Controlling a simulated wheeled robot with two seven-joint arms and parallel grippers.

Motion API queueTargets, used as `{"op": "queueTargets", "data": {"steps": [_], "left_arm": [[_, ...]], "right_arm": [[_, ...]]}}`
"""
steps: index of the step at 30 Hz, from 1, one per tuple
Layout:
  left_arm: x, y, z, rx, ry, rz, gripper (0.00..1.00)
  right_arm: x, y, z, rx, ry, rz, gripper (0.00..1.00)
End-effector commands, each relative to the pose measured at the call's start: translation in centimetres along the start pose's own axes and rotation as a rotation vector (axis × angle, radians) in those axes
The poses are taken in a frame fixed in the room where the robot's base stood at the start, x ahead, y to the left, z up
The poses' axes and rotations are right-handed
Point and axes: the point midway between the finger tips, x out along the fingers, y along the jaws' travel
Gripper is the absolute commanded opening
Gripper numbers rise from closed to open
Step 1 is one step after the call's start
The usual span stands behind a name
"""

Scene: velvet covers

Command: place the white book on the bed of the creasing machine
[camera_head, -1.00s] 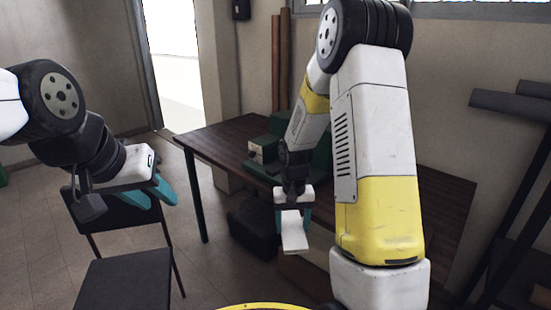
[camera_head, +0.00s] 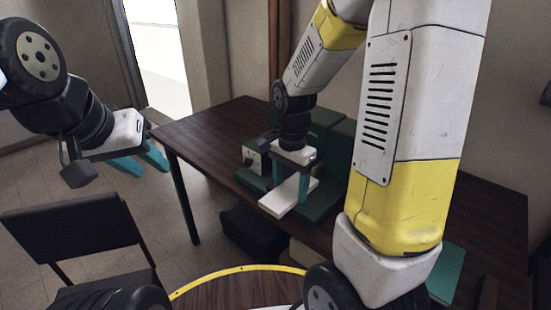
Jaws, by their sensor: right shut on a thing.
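The white book (camera_head: 276,204) is held flat between the teal fingers of my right gripper (camera_head: 290,190), at the front edge of the green creasing machine (camera_head: 318,204). The book overlaps the machine's bed in the picture; I cannot tell whether it touches it. The machine stands on the dark wooden table (camera_head: 215,130), with a grey control box at its left. My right forearm hides part of the machine. My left gripper (camera_head: 140,163) is open and empty, in the air left of the table.
A black chair (camera_head: 75,235) stands at the lower left. A dark box (camera_head: 252,232) is under the table. A round wooden top with a yellow rim (camera_head: 235,275) is at the bottom. The table's left part is clear. A teal item (camera_head: 447,272) lies at the right.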

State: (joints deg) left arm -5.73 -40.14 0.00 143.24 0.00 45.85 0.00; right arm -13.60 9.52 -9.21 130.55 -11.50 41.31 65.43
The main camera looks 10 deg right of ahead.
Motion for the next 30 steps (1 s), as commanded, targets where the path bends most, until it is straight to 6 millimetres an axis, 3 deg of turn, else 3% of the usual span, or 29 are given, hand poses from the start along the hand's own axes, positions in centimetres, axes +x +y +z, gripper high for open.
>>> {"op": "queueTargets", "data": {"steps": [9,15,21,30], "left_arm": [[0.0,0.0,0.0,0.0,0.0,0.0,0.36],[0.0,0.0,0.0,0.0,-0.001,0.0,0.36],[0.0,0.0,0.0,0.0,0.0,0.0,0.36],[0.0,0.0,0.0,0.0,0.0,0.0,0.36]], "right_arm": [[1.0,-6.1,-6.3,0.0,0.001,0.001,0.16],[1.3,-8.9,-9.1,-0.001,0.0,0.0,0.16],[1.6,-9.7,-9.9,-0.002,-0.001,0.001,0.16],[4.9,-9.7,-9.9,-0.003,0.0,0.001,0.16]]}}
